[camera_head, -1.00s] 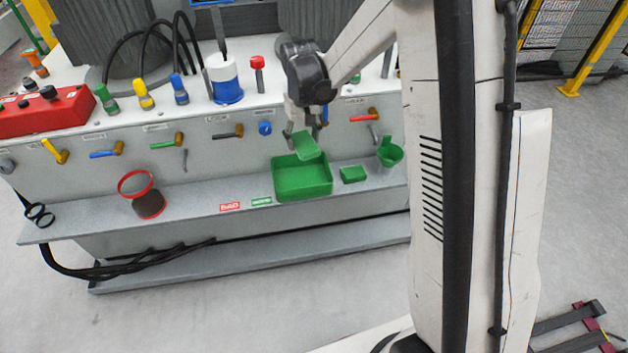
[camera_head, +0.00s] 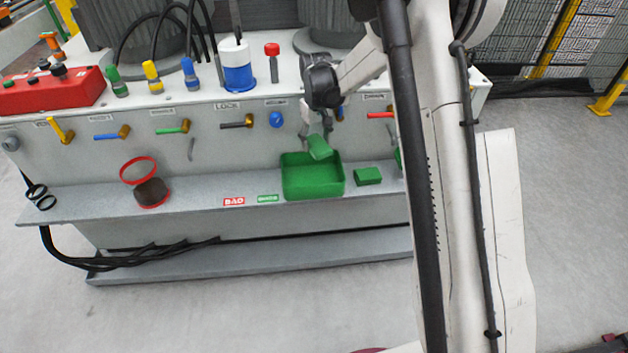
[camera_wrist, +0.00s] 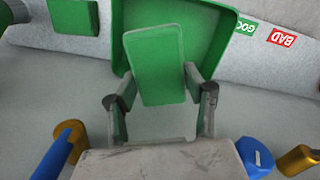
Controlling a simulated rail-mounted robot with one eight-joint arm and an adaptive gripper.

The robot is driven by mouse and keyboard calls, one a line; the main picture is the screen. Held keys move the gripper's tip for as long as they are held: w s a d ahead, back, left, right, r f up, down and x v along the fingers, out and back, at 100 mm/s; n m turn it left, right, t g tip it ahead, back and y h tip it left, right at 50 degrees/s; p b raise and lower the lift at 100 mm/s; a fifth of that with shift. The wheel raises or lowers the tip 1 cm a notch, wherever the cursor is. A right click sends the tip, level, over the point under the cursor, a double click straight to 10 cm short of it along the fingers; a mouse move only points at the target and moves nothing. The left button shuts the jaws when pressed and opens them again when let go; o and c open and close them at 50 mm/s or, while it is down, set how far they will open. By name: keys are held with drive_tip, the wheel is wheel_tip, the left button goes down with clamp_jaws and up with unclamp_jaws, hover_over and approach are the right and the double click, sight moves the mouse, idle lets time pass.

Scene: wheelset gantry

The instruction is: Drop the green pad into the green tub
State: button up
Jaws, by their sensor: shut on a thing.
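The green pad (camera_head: 320,147) is held by my gripper (camera_head: 321,138) above the back part of the green tub (camera_head: 314,184). The tub is an open square box on the grey shelf. In the wrist view my gripper (camera_wrist: 160,98) has its two fingers closed on the sides of the pad (camera_wrist: 155,62), which reaches out over the tub (camera_wrist: 222,35). The pad hides part of the tub's inside. I cannot tell whether the pad touches the tub's back rim.
A small green block (camera_head: 368,176) sits right of the tub on the shelf (camera_head: 100,205). Red BAD (camera_head: 234,201) and green (camera_head: 268,198) labels lie left of it. A red-rimmed round container (camera_head: 150,188) stands farther left. Valve handles line the panel behind.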

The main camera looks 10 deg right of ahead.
drive_tip(key=shift+f+b, duration=0.4)
drive_tip(key=shift+f, duration=0.75)
drive_tip(key=o, duration=1.2)
wheel_tip(320, 180, up, 12)
drive_tip(key=shift+r, duration=0.1)
